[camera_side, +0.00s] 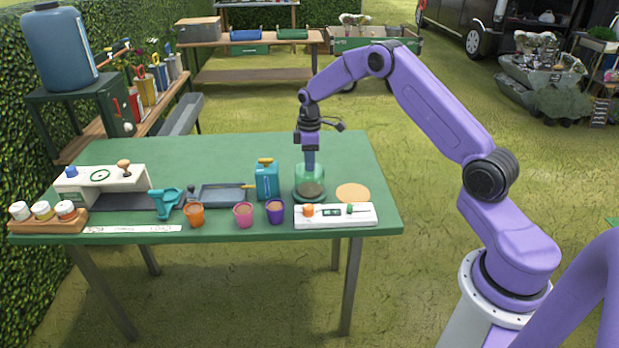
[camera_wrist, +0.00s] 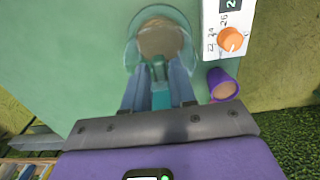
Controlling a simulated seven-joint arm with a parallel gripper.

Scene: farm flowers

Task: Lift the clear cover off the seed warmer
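The seed warmer is a low round dark-rimmed base (camera_side: 309,197) with brown contents, near the right end of the green table. The clear cover (camera_side: 310,177) is a greenish see-through dome over it; I see no clear gap between them. My gripper (camera_side: 310,165) points straight down at the top of the cover. In the wrist view my gripper (camera_wrist: 159,72) has a finger on each side of the cover's small teal knob, apparently shut on it. The clear cover's rim (camera_wrist: 131,55) and the brown contents show beyond the fingertips.
A white control panel (camera_side: 336,215) with an orange dial stands in front of the warmer. A tan disc (camera_side: 352,193) lies to its right. A blue can (camera_side: 267,181) stands close left. A purple pot (camera_side: 275,211) and other pots line the front edge.

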